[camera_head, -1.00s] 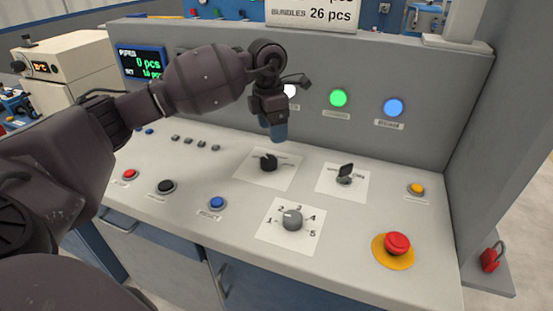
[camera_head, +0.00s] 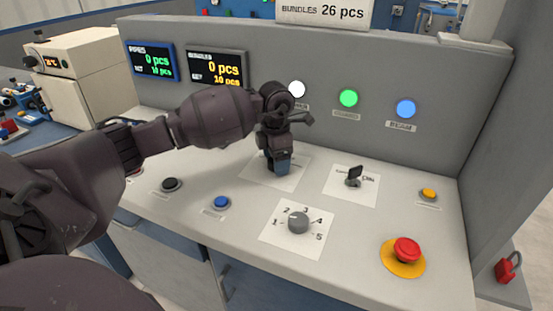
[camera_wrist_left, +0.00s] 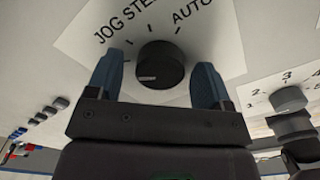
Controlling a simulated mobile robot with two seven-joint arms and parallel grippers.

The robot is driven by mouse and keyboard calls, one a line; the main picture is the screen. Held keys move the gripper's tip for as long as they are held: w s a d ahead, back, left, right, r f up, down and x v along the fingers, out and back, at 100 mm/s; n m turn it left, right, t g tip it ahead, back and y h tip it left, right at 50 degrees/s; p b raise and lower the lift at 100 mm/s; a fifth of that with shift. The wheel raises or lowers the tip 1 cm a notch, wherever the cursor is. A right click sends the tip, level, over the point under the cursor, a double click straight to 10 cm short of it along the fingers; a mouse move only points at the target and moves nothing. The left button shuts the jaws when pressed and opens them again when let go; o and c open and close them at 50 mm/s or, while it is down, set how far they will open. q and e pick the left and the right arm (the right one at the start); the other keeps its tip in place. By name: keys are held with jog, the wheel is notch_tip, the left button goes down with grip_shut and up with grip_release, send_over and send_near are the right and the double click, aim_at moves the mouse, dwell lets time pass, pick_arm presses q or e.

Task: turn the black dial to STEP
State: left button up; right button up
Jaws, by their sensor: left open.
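The black dial (camera_wrist_left: 160,66) sits on a white label plate (camera_wrist_left: 215,50) in the left wrist view. JOG, STEP and AUTO are printed above it, partly cut off at the frame edge. A pale mark shows on the dial's lower left; I cannot tell which word it points to. My left gripper (camera_wrist_left: 157,63) is open, with one blue finger on each side of the dial and a visible gap to each. In the head view my left gripper (camera_head: 280,166) is low over the plate (camera_head: 302,168) and hides the dial. My right gripper is not in view.
A grey numbered knob (camera_head: 298,222) is in front, and a black key switch (camera_head: 354,176) is to the right. A red emergency button (camera_head: 406,250), a blue button (camera_head: 221,203) and a black button (camera_head: 171,185) are on the panel. The upright back wall (camera_head: 440,140) stands behind.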

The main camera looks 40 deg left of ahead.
pick_arm(q)
jog(key=c, duration=0.9)
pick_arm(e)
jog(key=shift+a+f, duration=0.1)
